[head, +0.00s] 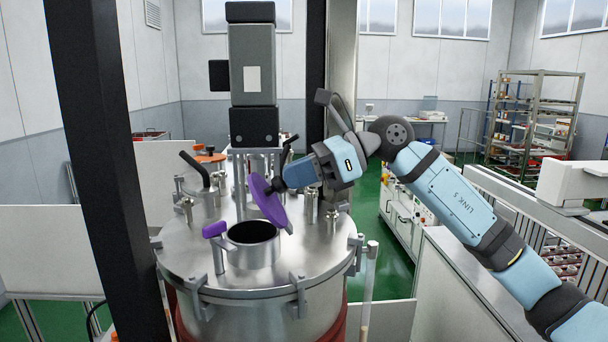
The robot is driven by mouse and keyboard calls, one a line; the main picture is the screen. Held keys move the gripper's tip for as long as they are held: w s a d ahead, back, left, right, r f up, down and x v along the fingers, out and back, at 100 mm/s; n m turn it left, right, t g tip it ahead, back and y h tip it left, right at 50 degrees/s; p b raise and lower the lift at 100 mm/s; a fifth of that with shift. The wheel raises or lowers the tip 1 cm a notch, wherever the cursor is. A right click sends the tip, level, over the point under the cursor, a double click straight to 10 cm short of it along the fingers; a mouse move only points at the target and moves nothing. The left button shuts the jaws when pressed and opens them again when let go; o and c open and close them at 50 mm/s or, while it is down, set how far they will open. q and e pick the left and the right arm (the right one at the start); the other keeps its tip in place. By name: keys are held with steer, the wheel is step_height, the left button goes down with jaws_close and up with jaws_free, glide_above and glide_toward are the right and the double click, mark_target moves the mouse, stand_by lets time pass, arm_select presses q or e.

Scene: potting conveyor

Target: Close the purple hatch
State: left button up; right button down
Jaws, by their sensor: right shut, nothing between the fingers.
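The purple hatch (268,201) is a round lid standing open and tilted on the right side of a round steel opening (253,233) in the top of the vessel (205,264). The opening's dark inside shows. A purple handle (215,229) sticks out at the left of the opening. My right gripper (279,184) is at the upper right edge of the lid, close against it; whether it touches I cannot tell. It is shut with nothing in it, and its fingertips are partly hidden. My left gripper is not in view.
A grey motor column (252,75) rises behind the opening. Steel fittings (311,206) and a bent black handle (195,168) stand around the vessel top. A black post (103,160) stands at the left. White partitions and a shelf rack (537,120) lie to the right.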

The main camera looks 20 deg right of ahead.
mark_target(258, 182)
steer(key=shift+w+a, duration=0.15)
steer(key=shift+a, duration=0.15)
steer(key=shift+w+a+r+h, duration=0.1)
steer(key=shift+a+r+h, duration=0.15)
steer(key=shift+h, duration=0.15)
steer(key=a, duration=0.1)
steer(key=a+h, duration=0.1)
steer(key=shift+w+a+f+g, duration=0.1)
steer(key=shift+w+a+g, duration=0.2)
steer(key=shift+a, duration=0.05)
steer(key=a+h, duration=0.1)
steer(key=f+h, duration=0.1)
steer(key=shift+w+a+g+h, duration=0.3)
steer(key=shift+a, duration=0.1)
steer(key=shift+b+x, duration=0.65)
steer(key=shift+x, duration=0.25)
steer(key=shift+b+x, duration=0.75)
steer(key=shift+b, duration=0.1)
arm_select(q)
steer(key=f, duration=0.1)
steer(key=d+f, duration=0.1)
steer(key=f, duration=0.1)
arm_select(e)
steer(key=shift+w+a+f, duration=0.1)
